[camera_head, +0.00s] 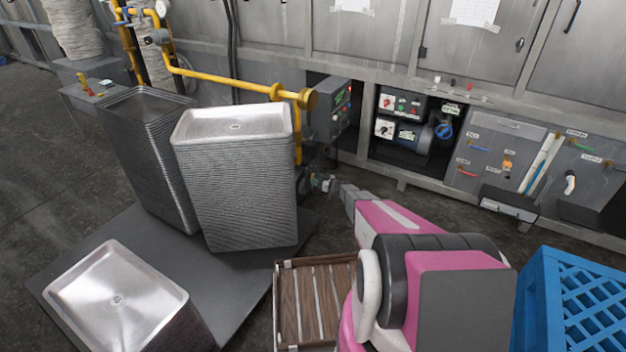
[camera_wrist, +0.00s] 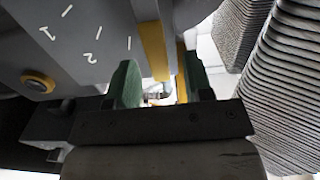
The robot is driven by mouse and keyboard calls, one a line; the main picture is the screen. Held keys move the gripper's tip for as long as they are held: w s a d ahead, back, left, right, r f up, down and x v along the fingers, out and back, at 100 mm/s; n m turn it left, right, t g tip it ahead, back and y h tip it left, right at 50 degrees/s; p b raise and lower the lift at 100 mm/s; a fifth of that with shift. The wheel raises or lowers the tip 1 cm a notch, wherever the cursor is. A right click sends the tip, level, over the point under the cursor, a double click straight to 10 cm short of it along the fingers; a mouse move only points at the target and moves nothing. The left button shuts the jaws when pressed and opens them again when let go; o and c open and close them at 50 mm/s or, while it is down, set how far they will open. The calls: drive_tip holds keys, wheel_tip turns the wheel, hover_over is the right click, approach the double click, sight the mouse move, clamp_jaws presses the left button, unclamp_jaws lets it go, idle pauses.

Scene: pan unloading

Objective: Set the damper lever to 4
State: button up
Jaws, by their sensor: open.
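My gripper (camera_wrist: 160,88) is open in the wrist view, with green pads on its two fingers. It is beside a grey panel (camera_wrist: 85,40) marked with the numbers 1 and 2 and white ticks. A brass-ringed round fitting (camera_wrist: 38,82) sits on this panel at the left. A small metallic piece shows between the fingers; I cannot tell whether it is the damper lever or whether a finger touches it. The number 4 is not in view. In the head view my gripper (camera_head: 325,184) is low beside the grey control box (camera_head: 334,112), small and partly unclear.
Tall stacks of metal pans (camera_head: 236,185) stand left of my gripper, also close at right in the wrist view (camera_wrist: 285,80). A yellow pipe (camera_head: 225,82) runs above them. A slatted wooden crate (camera_head: 313,300) and a blue crate (camera_head: 570,300) stand in front. Grey cabinets line the back.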

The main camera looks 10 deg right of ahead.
drive_tip(key=v, duration=0.8)
drive_tip(key=shift+s+d, duration=0.1)
drive_tip(key=s+a+r+m+g+h, duration=0.2)
drive_tip(key=s+a+r+g, duration=0.3)
drive_tip(key=s+r, duration=0.55)
drive_tip(key=s+a+r+m+g+h, duration=0.1)
drive_tip(key=s+a+r+g+h, duration=0.45)
drive_tip(key=s, duration=0.75)
drive_tip(key=s+d+r+m+h, duration=0.3)
drive_tip(key=s+r+m, duration=0.1)
drive_tip(key=s+r, duration=0.4)
drive_tip(key=s+d+r+m+h, duration=0.3)
drive_tip(key=s+r, duration=0.5)
drive_tip(key=s, duration=0.5)
drive_tip(key=shift+s+r+m+h, duration=0.3)
drive_tip(key=shift+s+m+h, duration=0.05)
drive_tip(key=shift+m+h, duration=0.2)
